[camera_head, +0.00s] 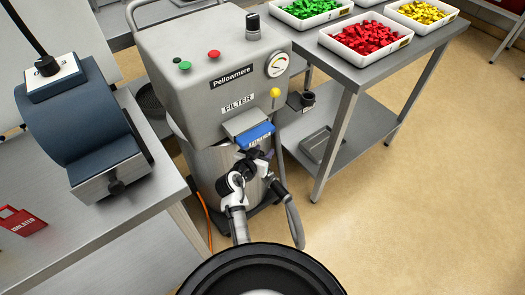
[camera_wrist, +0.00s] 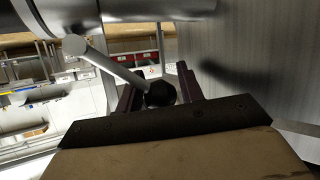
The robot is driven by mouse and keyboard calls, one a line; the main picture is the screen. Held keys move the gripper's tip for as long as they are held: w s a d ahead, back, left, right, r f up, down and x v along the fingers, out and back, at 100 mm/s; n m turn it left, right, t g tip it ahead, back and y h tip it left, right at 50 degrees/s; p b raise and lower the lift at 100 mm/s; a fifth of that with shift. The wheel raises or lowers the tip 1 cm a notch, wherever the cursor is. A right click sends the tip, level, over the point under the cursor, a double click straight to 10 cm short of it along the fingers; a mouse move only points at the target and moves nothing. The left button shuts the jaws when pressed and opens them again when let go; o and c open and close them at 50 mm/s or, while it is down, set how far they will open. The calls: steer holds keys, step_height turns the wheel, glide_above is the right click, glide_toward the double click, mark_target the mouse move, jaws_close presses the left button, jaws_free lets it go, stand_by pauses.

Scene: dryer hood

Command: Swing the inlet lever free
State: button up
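The inlet lever shows in the wrist view as a slanted grey rod (camera_wrist: 118,66) with a dark ball knob (camera_wrist: 160,94). The rod rises to the left to a round metal boss (camera_wrist: 75,45). My gripper (camera_wrist: 161,85) has a finger on each side of the knob, with little or no gap, and looks shut on it. In the head view my gripper (camera_head: 259,156) is at the front of the grey Pellowmere machine (camera_head: 190,60), just below its blue filter drawer (camera_head: 256,136). My wrist hides the lever there.
A bench with a blue-grey drum unit (camera_head: 80,115) and a red tag (camera_head: 20,221) stands at left. A steel table (camera_head: 350,75) with trays of red (camera_head: 366,37), green and yellow pieces stands at right. A grey hose (camera_head: 294,222) hangs beside my arm. Floor at right is clear.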

steer(key=shift+c, duration=0.3)
jaws_close()
